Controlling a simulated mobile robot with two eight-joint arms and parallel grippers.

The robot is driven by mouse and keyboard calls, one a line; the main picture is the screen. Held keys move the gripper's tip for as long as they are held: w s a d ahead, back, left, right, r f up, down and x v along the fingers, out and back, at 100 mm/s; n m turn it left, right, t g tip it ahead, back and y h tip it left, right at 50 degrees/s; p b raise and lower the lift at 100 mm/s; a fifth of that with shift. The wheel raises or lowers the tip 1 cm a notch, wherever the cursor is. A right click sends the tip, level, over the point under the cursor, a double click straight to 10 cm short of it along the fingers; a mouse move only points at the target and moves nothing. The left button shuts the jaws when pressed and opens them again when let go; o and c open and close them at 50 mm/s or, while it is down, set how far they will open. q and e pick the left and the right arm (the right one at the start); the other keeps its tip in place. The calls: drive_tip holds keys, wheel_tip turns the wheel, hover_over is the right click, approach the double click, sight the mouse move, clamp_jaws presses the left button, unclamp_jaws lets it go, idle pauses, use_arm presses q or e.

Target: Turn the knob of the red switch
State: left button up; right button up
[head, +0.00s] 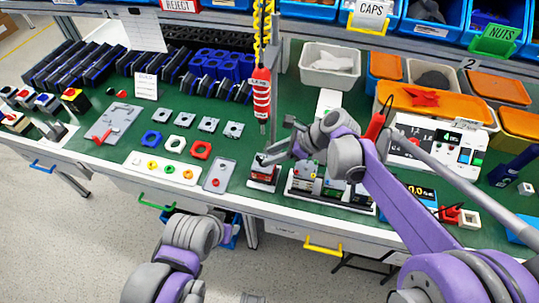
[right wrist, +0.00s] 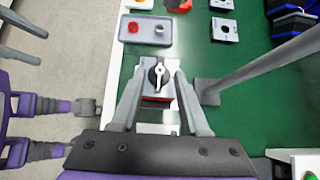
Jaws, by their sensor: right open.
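The red switch (head: 263,176) stands near the front edge of the green bench in the head view, partly covered by my right gripper (head: 272,158). In the right wrist view the switch (right wrist: 148,101) shows a red body, a grey top plate and a light, bar-shaped knob on a dark round dial. My right gripper (right wrist: 159,76) is open, with one finger on each side of the knob. Gaps show between fingers and knob. My left arm is low at the front in the head view; its gripper does not show clearly.
Bins line the back. The bench's front edge is close.

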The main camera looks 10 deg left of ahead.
drive_tip(key=shift+a+f, duration=0.45)
drive_tip(key=shift+a, duration=0.05)
clamp_jaws()
